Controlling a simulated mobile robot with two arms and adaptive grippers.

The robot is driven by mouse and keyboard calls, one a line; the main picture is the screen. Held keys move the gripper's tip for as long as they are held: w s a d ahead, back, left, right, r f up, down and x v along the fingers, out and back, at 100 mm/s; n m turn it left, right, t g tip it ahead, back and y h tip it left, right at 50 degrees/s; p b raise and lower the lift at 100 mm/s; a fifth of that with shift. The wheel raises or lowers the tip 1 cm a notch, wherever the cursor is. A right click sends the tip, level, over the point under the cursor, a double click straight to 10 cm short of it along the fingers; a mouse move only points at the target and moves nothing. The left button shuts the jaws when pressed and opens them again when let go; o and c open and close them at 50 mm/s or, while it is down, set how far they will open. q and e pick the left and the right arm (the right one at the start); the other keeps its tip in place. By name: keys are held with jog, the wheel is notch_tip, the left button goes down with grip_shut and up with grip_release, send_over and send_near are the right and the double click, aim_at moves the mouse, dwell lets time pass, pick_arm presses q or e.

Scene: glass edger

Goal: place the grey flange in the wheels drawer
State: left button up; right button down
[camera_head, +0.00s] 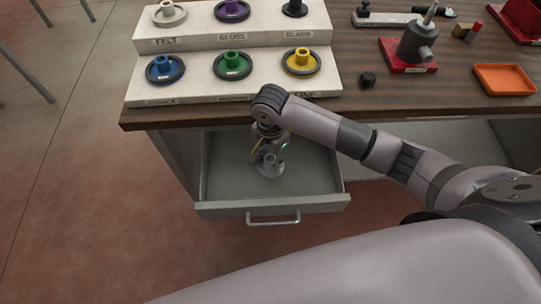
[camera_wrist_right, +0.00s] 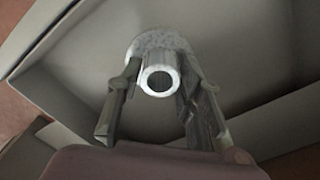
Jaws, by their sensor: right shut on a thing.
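The grey flange (camera_wrist_right: 158,80) has a bright hollow hub and a round, speckled base. My right gripper (camera_wrist_right: 157,88) is shut on its hub, with one finger on each side. In the head view the right gripper (camera_head: 268,148) points down into the open drawer (camera_head: 225,181) under the bench, and the flange (camera_head: 270,170) shows at its tips, low over the drawer floor. I cannot tell whether the base touches the floor. No label shows on the drawer. My left gripper is out of view.
The drawer is otherwise empty, with a bar handle (camera_head: 273,219) in front. The wooden bench top (camera_head: 345,97) overhangs its back. Above stands a white stepped rack (camera_head: 200,93) with coloured wheels, including a yellow one (camera_head: 301,62). An orange tray (camera_head: 504,80) lies right.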

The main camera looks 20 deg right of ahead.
jog(key=shift+w+f+b, duration=0.1)
jog(key=shift+f+b, duration=0.6)
jog(key=shift+f, duration=0.05)
jog(key=c, duration=1.1)
grip_release()
jog(key=shift+r+p, duration=0.65)
jog(key=shift+p, duration=0.05)
notch_tip(320, 180, up, 12)
jog(key=b, duration=0.2)
